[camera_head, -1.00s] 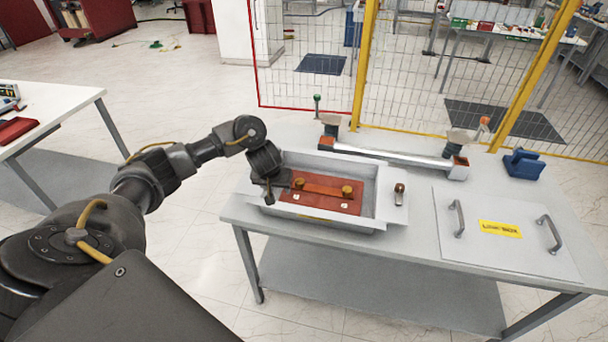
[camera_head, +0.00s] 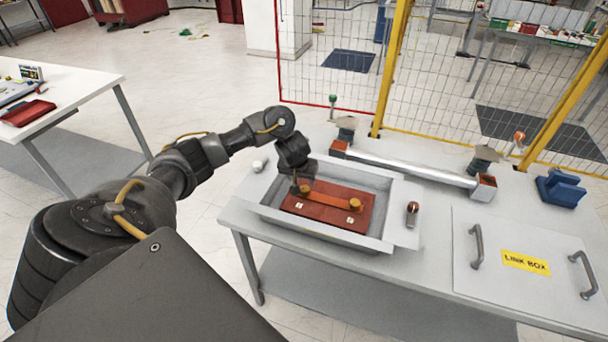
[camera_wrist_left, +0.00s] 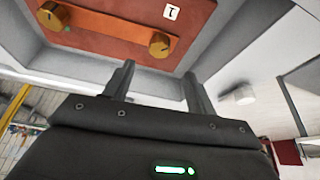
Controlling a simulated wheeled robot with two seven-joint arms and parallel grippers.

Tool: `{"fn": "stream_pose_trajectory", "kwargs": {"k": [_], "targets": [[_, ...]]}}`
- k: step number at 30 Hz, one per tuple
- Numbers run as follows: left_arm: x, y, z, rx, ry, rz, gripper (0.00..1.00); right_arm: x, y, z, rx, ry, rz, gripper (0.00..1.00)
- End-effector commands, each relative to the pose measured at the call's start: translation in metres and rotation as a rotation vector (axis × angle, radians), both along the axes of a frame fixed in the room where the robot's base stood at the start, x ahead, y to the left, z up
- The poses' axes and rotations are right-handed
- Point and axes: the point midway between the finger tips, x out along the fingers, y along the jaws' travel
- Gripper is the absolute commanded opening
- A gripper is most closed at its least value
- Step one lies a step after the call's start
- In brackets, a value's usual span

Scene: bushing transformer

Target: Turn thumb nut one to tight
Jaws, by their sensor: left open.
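Two brass thumb nuts sit on a copper-coloured bar (camera_head: 330,197) across a red-brown plate in the grey open box (camera_head: 385,243). The left nut (camera_head: 305,188) is close to my left gripper (camera_head: 297,186), which hangs over the box's left part. In the left wrist view, this nut (camera_wrist_left: 159,44) lies just beyond the fingertips, and the other nut (camera_wrist_left: 53,14) is farther off at upper left. My left gripper (camera_wrist_left: 158,75) is open, with nothing between its fingers. A white label (camera_wrist_left: 172,12) beside the nearer nut carries a mark like a 1. My right gripper is out of view.
A link-box lid (camera_head: 520,290) with two handles lies to the right. A long metal bar (camera_head: 410,172) lies behind the box. A small white knob (camera_head: 259,166) stands at the box's left. A brass-topped piece (camera_head: 412,209) is at its right flange.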

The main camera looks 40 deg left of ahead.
Motion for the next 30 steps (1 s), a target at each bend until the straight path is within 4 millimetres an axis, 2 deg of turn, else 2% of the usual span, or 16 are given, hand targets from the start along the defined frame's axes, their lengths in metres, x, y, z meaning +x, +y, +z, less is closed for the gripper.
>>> {"fn": "stream_pose_trajectory", "kwargs": {"k": [1,3,12,17,25,26,30], "targets": [[0.003,0.001,-0.016,-0.002,0.004,0.003,0.57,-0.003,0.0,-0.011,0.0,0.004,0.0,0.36],[0.007,0.004,-0.029,-0.001,0.004,0.004,0.57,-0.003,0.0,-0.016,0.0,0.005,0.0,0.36],[0.023,0.012,-0.067,-0.001,0.003,0.004,0.57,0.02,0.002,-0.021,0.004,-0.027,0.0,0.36],[0.027,0.014,-0.075,0.001,0.0,0.004,0.57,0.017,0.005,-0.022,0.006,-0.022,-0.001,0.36],[0.028,0.014,-0.076,0.0,0.0,0.002,0.57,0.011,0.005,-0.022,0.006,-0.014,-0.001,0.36],[0.028,0.014,-0.076,0.0,0.0,0.002,0.55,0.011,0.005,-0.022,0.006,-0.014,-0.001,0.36],[0.028,0.014,-0.076,0.0,0.0,0.002,0.37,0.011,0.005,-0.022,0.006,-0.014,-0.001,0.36]]}}
